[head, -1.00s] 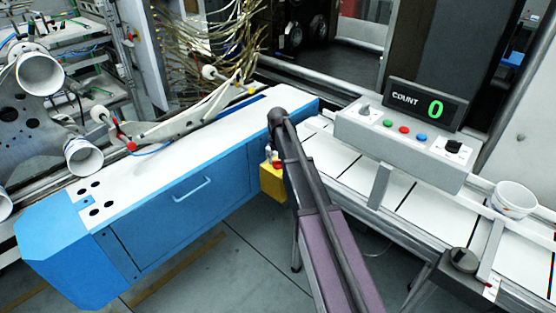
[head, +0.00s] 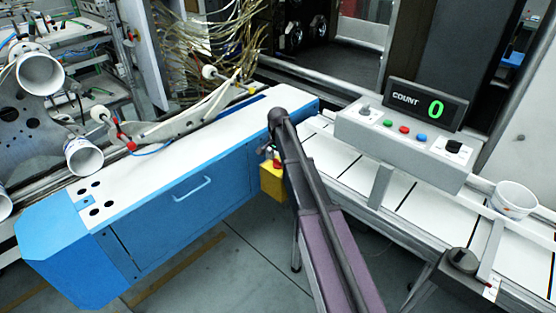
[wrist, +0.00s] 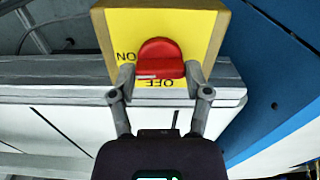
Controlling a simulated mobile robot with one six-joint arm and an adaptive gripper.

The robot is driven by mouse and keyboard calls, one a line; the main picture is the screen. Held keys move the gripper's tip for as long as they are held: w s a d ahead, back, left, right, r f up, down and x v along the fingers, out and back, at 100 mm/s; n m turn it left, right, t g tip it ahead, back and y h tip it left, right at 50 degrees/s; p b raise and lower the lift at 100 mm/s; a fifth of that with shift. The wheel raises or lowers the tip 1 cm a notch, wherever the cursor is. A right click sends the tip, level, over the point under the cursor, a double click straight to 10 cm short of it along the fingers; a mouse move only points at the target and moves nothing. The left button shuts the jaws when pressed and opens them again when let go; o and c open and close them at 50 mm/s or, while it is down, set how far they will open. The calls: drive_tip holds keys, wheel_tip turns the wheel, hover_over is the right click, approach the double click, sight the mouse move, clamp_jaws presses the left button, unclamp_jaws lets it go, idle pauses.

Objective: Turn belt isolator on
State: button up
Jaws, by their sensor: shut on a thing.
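The belt isolator is a yellow box (wrist: 215,22) with a red rotary knob (wrist: 160,52) on its face. In the wrist view the word ON is left of the knob and the word OFF is below it, both turned in the picture. My gripper (wrist: 160,76) is shut on the red knob, one finger at each side of its lower part. In the head view the yellow box (head: 271,183) hangs at the right end of the blue cabinet; my arm hides part of it and most of the gripper.
The blue cabinet (head: 160,232) with a white top lies to the left. A white conveyor belt (head: 330,160) runs to the right. A grey control panel (head: 400,150) and a display (head: 425,105) reading COUNT 0 stand over it. A white cup (head: 514,200) is at the right.

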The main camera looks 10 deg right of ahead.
drive_tip(key=shift+s+d+m, duration=0.1)
drive_tip(key=shift+m, duration=0.4)
drive_tip(key=o, duration=1.2)
drive_tip(key=shift+c, duration=0.2)
drive_tip(key=shift+n, duration=0.4)
